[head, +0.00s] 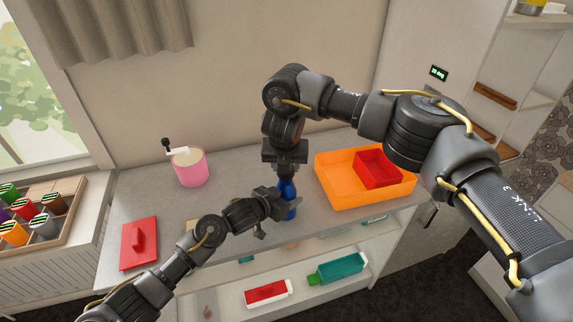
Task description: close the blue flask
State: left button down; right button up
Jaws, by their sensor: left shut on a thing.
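The blue flask (288,190) stands upright near the front middle of the grey counter (240,168). My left gripper (280,204) reaches in from the left and is shut on the flask's body, hiding part of it. My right gripper (286,174) points straight down right over the flask's top. Its fingers hide the flask's mouth and any cap, so I cannot tell whether they are shut on something.
An orange tray (335,188) with a red box (378,169) is to the right. A pink pot (190,172) and a red lid (139,258) are to the left. Below the counter, an open shelf holds a red-and-white bottle (266,293) and a teal bottle (340,268).

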jog(key=m+h, duration=0.1)
jog(key=m, duration=0.1)
jog(key=m+h, duration=0.1)
jog(key=m, duration=0.2)
jog(key=shift+a, duration=0.2)
jog(key=shift+f+m+g+h, duration=0.15)
jog(key=shift+m+g+h, duration=0.2)
jog(key=shift+m, duration=0.55)
jog(key=shift+m+g, duration=0.25)
jog(key=shift+m, duration=0.65)
jog(key=o, duration=0.9)
jog(key=shift+d, duration=0.1)
